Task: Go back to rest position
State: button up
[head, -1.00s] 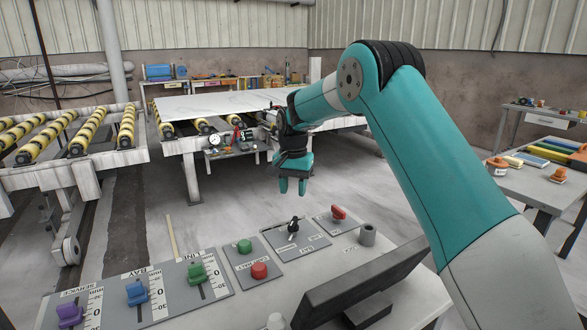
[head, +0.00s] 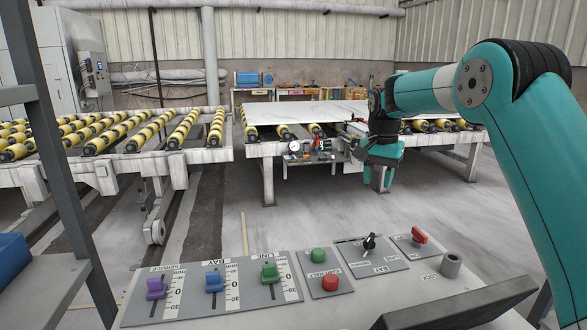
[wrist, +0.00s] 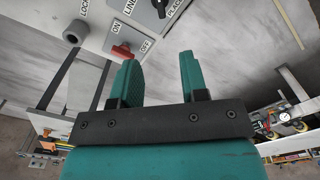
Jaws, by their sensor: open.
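My gripper (head: 382,176) hangs in the head view beyond the control console, in front of the roller table. Its teal fingers point down. In the wrist view my gripper (wrist: 160,80) shows two teal fingers spread apart with nothing between them. The control console (head: 345,308) stands below and nearer, with a gap between it and the fingers. The red on/off switch (head: 419,236) sits at the console's right, and also shows in the wrist view (wrist: 121,52), left of the fingers.
Purple (head: 155,289), blue (head: 214,282) and green (head: 269,273) sliders and several buttons stand on the console. A stone slab (head: 300,113) lies on the roller table behind my gripper. A grey metal rack (head: 52,130) stands at left. Open floor lies between console and rollers.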

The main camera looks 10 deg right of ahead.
jog(key=s+a+r+n+y, duration=0.1)
jog(key=s+a+r+n, duration=0.3)
jog(key=s+a+n, duration=0.7)
jog(key=s+a+f+n+y, duration=0.1)
jog(key=s+a, duration=0.2)
jog(key=s, duration=0.6)
jog(key=s+a+n+y, duration=0.1)
jog(key=s+a+n, duration=0.1)
jog(key=s, duration=0.7)
jog(key=s+a+f+n+y, duration=0.1)
jog(key=s+a, duration=0.3)
jog(key=s, duration=0.5)
jog(key=shift+s+a+f+n, duration=0.25)
jog(key=shift+f+n, duration=0.1)
jog(key=shift+n, duration=0.35)
